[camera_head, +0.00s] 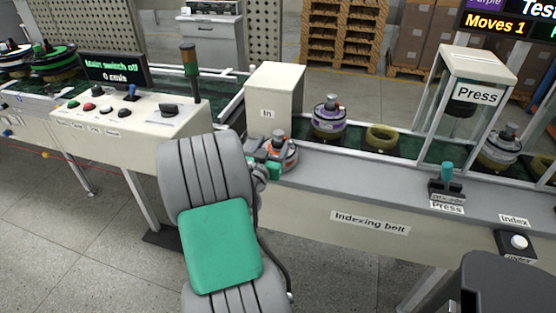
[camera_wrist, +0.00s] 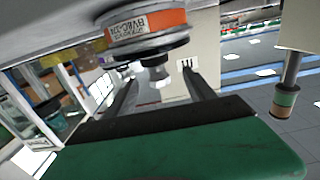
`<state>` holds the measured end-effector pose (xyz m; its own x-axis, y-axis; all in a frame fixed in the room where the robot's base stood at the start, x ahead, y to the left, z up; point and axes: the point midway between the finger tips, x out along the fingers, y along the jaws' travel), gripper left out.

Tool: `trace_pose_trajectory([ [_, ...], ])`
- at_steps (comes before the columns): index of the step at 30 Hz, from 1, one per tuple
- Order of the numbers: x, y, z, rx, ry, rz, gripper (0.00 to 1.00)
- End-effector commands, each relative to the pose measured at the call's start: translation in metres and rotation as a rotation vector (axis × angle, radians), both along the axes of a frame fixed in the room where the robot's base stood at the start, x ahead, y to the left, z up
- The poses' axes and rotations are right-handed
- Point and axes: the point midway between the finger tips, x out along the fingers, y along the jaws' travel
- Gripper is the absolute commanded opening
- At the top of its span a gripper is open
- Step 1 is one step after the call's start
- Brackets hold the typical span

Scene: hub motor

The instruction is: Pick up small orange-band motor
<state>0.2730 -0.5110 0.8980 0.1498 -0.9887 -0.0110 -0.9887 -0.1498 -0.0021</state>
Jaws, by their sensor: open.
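The small orange-band motor (camera_head: 286,157) stands upright on the grey ledge of the indexing belt, just in front of the box labelled In. In the wrist view, which looks inverted, its orange label band (camera_wrist: 150,24) shows at the top, with the metal shaft pointing down. My gripper (camera_head: 270,160) is at the motor's left side in the head view and partly hides it. In the wrist view, my gripper's two dark fingers (camera_wrist: 162,88) are spread apart, with the shaft end showing between them. I cannot tell whether either finger touches the motor.
A purple-band motor (camera_head: 328,122) and an olive ring (camera_head: 381,138) sit on the belt behind the ledge. The In box (camera_head: 275,92) stands close behind my gripper. The glass-sided Press (camera_head: 478,92), a press lever (camera_head: 447,178) and an index button (camera_head: 518,242) are to the right.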

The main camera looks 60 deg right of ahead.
Motion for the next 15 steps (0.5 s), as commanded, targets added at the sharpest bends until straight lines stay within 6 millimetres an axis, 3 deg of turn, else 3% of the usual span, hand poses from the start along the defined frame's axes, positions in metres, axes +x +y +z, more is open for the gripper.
trace_pose_trajectory([
  [15, 0.007, -0.073, 0.001, -0.011, 0.0, 0.003, 0.63],
])
